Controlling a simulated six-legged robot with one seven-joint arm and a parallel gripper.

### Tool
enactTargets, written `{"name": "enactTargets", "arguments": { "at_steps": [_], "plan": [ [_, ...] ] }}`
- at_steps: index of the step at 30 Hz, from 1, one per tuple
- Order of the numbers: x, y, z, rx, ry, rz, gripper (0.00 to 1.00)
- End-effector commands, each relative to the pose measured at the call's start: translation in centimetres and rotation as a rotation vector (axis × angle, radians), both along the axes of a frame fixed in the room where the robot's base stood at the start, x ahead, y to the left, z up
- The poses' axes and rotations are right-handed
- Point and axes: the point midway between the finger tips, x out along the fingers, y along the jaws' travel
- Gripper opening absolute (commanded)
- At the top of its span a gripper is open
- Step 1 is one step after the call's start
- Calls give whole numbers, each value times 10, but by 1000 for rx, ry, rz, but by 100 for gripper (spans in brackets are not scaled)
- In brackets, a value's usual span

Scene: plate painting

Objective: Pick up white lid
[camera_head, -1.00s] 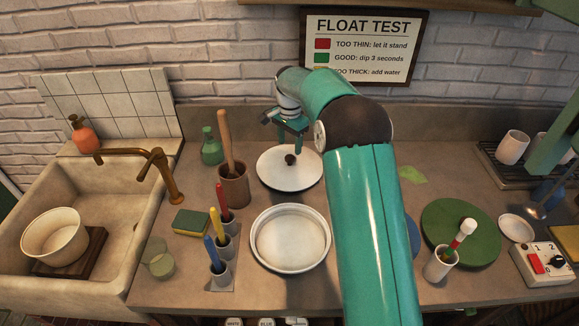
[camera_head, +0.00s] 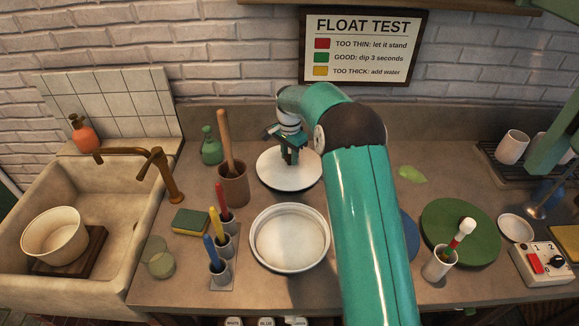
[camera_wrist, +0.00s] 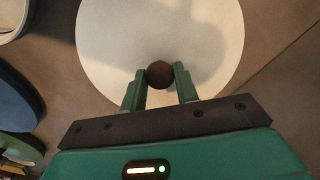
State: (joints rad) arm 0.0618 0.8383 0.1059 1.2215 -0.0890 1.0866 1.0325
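The white lid (camera_head: 273,177) is a round disc with a dark brown knob, lying on the counter behind a white basin. My gripper (camera_head: 289,160) is down at the lid's knob. In the wrist view, the lid (camera_wrist: 110,40) fills the upper middle. Its round knob (camera_wrist: 160,73) sits between the two green fingertips of my gripper (camera_wrist: 160,82). The fingers are apart, one on each side of the knob, with a narrow gap still visible beside it. In the head view the gripper hides the knob.
A white round basin (camera_head: 323,238) stands in front of the lid. A brown pot (camera_head: 233,187) with a wooden tool stands left of the lid, and a green bottle (camera_head: 211,150) stands behind that. The wall (camera_head: 230,60) rises behind the counter.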

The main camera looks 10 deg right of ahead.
Motion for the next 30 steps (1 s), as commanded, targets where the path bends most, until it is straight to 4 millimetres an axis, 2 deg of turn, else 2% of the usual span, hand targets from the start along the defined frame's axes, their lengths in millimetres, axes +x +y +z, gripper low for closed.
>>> {"name": "enactTargets", "arguments": {
  "at_steps": [11, 17, 22, 26, 30],
  "plan": [
    [0, 0, 2, 0, -1, 0, 0],
    [1, 0, 12, 0, -4, 0, 0],
    [-1, 0, 37, 1, -4, 1, 0],
    [-20, -5, 59, -2, -5, -1, 0],
    [-45, -11, 90, -1, -6, -1, 0]
  ]
}}
